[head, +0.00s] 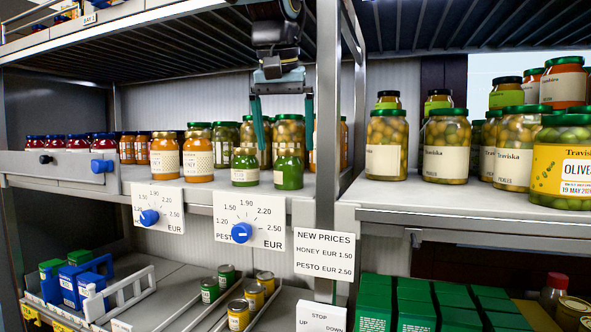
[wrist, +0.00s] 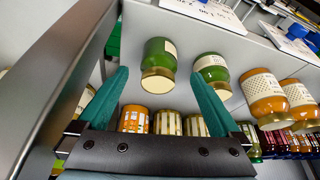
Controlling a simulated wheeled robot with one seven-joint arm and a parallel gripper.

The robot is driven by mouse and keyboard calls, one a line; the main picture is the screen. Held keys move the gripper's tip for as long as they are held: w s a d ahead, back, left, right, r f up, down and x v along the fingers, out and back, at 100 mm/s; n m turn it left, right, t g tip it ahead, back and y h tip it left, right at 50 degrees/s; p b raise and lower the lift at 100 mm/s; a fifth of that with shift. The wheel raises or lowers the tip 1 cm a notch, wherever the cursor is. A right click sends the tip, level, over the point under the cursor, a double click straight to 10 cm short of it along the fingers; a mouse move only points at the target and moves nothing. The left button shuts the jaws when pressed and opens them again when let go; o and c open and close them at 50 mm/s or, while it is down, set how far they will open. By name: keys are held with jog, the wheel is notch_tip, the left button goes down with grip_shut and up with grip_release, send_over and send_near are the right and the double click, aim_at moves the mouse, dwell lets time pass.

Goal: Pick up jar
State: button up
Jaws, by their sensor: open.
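My gripper (head: 283,142) points down from above, open and empty, with teal fingers apart. It hangs over the right green jar. In the wrist view the picture is turned over, and that jar (wrist: 160,62) shows between the fingertips (wrist: 161,74). The left jar (wrist: 211,68) shows just outside the right-hand finger. Neither finger visibly touches a jar.
Orange honey jars (head: 198,160) stand left of the green ones. Large pickle jars (head: 289,132) stand behind. A metal post (head: 328,120) rises close on the right. The upper shelf (head: 180,20) is overhead. Price dials (head: 250,222) hang on the front edge.

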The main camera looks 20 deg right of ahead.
aim_at(289, 169)
jog(key=shift+w+d, duration=0.25)
jog(key=shift+d, duration=0.1)
jog(key=shift+w+d+f, duration=0.1)
jog(key=shift+f, duration=0.1)
jog(key=shift+p+x, duration=1.4)
jog(key=shift+x, duration=2)
grip_shut()
